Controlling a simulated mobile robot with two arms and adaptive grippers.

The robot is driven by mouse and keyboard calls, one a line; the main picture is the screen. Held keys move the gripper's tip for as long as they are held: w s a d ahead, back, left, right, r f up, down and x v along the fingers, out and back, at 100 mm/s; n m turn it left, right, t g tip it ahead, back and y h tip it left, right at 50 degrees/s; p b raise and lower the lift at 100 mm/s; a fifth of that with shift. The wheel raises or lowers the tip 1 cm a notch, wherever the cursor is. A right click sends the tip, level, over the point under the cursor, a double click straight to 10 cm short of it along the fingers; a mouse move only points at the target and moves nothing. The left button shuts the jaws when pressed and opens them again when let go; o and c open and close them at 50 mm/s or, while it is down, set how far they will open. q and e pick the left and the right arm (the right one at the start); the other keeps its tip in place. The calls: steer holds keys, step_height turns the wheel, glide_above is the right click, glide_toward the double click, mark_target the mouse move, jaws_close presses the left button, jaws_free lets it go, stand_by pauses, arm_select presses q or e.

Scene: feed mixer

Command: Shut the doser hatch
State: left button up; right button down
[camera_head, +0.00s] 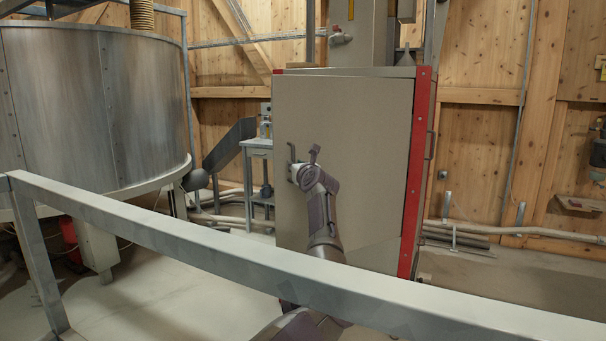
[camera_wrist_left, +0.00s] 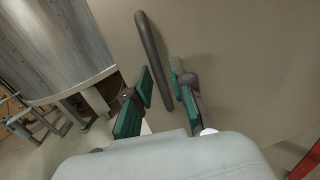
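The doser hatch (camera_head: 375,150) is the large beige panel on the front of a red-edged cabinet. Its top edge slants against the cabinet top, and it looks slightly ajar. My left gripper (camera_head: 302,160) is at the hatch's left side, by its handle. In the left wrist view the dark bar handle (camera_wrist_left: 147,40) runs down between the two green-padded fingers of the left gripper (camera_wrist_left: 160,72). The fingers are apart, with gaps beside the bar; whether either touches it I cannot tell. My right gripper is not in view.
A grey metal railing (camera_head: 200,240) crosses in front of the cabinet. A large round metal tank (camera_head: 95,105) stands at the left. A small table (camera_head: 258,147) stands behind, left of the cabinet. Pipes (camera_head: 520,232) run along the wooden wall at right.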

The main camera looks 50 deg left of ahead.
arm_select(q)
steer(key=v, duration=0.9)
steer(key=shift+s, duration=0.25)
steer(key=shift+d+f, duration=0.1)
steer(key=shift+d, duration=0.05)
